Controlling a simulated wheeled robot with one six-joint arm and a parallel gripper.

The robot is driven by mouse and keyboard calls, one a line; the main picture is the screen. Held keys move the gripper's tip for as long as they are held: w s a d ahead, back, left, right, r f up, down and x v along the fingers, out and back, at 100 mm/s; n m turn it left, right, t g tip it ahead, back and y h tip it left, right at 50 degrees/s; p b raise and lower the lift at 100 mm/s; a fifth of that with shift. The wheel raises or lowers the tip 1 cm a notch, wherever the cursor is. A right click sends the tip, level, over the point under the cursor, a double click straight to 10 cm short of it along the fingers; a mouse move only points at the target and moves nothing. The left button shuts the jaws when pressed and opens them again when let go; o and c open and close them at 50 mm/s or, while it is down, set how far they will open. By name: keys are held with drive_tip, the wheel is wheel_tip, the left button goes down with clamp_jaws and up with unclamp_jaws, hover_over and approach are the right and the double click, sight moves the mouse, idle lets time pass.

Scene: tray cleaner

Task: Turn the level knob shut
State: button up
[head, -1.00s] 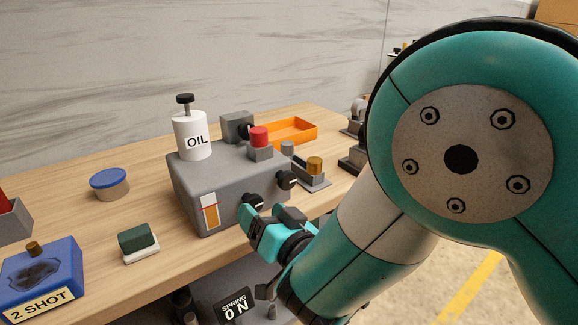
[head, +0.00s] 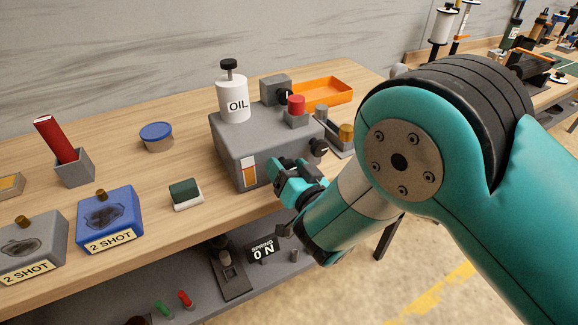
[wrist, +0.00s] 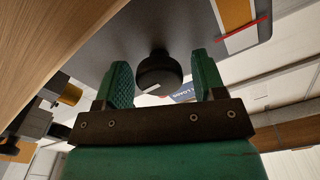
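The grey box (head: 224,150) stands on the wooden bench, with a level gauge (head: 249,172) in its front face that shows orange fill and a red line. A black knob (wrist: 160,72) on that face sits between my gripper's two fingers in the wrist view, with a gap on each side. My gripper (wrist: 163,80) is open around it. In the head view my gripper (head: 280,168) is at the box front, just right of the gauge, and hides this knob. A second black knob (head: 318,147) shows farther right. The gauge also shows in the wrist view (wrist: 238,14).
On the box are a white OIL bottle (head: 233,100) and a red button (head: 296,103). An orange tray (head: 325,92) lies behind, and a brass-topped part (head: 345,133) stands to the right. A green-topped pad (head: 185,193) and a blue 2 SHOT block (head: 108,218) are left.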

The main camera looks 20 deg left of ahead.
drive_tip(key=shift+d, duration=0.1)
drive_tip(key=c, duration=0.7)
drive_tip(key=shift+n, duration=0.4)
drive_tip(key=n+b, duration=0.1)
drive_tip(key=n, duration=0.2)
drive_tip(key=shift+n, duration=0.4)
drive_tip(key=n, duration=0.4)
drive_tip(key=shift+n, duration=0.3)
drive_tip(key=n, duration=0.4)
drive_tip(key=shift+s+a+r, duration=0.1)
drive_tip(key=shift+a, duration=0.1)
drive_tip(key=shift+n+p, duration=0.35)
drive_tip(key=shift+n, duration=1.65)
